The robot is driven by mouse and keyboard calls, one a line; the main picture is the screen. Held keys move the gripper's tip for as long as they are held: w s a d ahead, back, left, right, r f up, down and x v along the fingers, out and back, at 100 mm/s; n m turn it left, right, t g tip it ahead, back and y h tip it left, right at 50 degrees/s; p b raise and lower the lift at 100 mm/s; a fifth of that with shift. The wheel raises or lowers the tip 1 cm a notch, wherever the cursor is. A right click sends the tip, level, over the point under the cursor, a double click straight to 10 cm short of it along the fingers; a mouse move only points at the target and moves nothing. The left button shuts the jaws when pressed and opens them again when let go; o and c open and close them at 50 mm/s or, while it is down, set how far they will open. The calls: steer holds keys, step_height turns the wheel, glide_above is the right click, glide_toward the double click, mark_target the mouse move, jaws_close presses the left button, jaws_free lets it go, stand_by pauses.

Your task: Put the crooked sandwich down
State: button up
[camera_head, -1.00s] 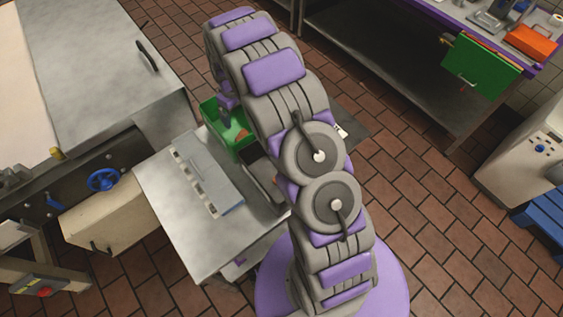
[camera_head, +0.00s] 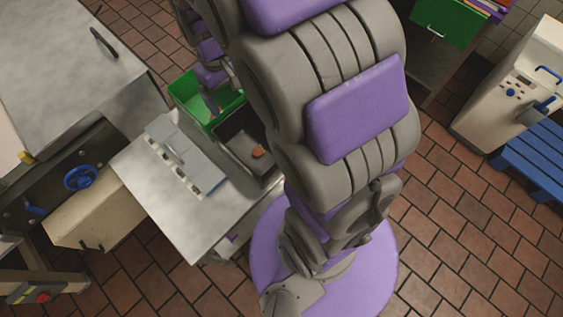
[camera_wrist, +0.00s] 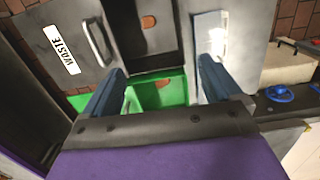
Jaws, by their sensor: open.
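My gripper (camera_wrist: 160,88) is open, its two blue-grey fingers wide apart with nothing between their tips. It points down over a green bin (camera_wrist: 176,91). A small orange-brown piece (camera_wrist: 163,83), perhaps the sandwich, lies inside the bin, below and apart from the fingers. It is too small to tell its shape. In the head view my gripper (camera_head: 212,102) is at the green bin (camera_head: 185,88), and my arm covers part of the scene. Another orange-brown piece (camera_head: 259,151) lies in a dark tray (camera_head: 235,153) next to the bin; it also shows in the wrist view (camera_wrist: 149,21).
A steel table (camera_head: 180,215) carries a grey slotted block (camera_head: 183,158) beside the dark tray. A panel labelled WASTE (camera_wrist: 62,50) shows in the wrist view. A steel machine (camera_head: 75,60) with a blue knob (camera_head: 80,177) stands left. The tiled floor at lower right is clear.

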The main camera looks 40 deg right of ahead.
steer(key=s+r+m, duration=0.1)
steer(key=s+r, duration=0.1)
steer(key=s, duration=1)
steer(key=s+a+r+m, duration=0.1)
steer(key=s+r, duration=0.1)
steer(key=s, duration=0.9)
steer(key=shift+s+a+r+g, duration=0.15)
steer(key=shift+s+g, duration=0.2)
steer(key=shift+g, duration=0.05)
steer(key=shift+f+b, duration=0.35)
steer(key=shift+f, duration=0.05)
